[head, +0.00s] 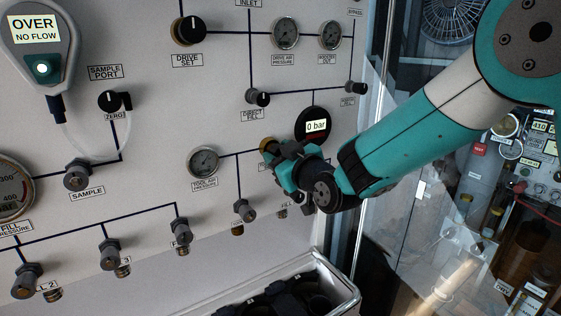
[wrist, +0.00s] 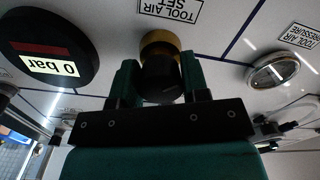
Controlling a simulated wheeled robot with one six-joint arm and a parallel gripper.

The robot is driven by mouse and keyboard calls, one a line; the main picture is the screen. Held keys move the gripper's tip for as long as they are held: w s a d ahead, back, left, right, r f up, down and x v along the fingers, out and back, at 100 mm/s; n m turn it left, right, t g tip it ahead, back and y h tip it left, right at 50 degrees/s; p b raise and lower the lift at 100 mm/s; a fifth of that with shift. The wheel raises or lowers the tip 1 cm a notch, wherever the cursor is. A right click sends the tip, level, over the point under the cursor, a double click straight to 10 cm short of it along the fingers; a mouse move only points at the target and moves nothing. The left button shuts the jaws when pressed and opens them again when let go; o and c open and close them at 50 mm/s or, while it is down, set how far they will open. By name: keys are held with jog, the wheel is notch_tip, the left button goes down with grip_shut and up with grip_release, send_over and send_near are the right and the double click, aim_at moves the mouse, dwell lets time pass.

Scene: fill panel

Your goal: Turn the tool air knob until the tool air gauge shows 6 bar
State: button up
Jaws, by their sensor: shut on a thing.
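The tool air knob (wrist: 161,78) is black with a brass collar, under the "TOOL AIR SET" label in the wrist view. My gripper (wrist: 159,88) has one finger on each side of it and is shut on it. In the head view my gripper (head: 283,163) hides most of the knob; only a bit of the brass collar (head: 268,145) shows. The tool air gauge (head: 203,161) is a round dial to the left of my gripper. It also shows at the right of the wrist view (wrist: 273,72). Its needle is too small to read.
A round black display (head: 315,125) reading "0 bar" sits just above my gripper. The direct fill knob (head: 258,97) is above left, and a small valve (head: 244,210) is below left. A metal-railed bin (head: 335,290) stands below. A glass pane is at right.

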jog(key=shift+r, duration=0.1)
jog(key=o, duration=0.9)
jog(key=shift+s+d, duration=0.1)
jog(key=b+v, duration=0.7)
jog(key=v, duration=1)
dwell(1.3)
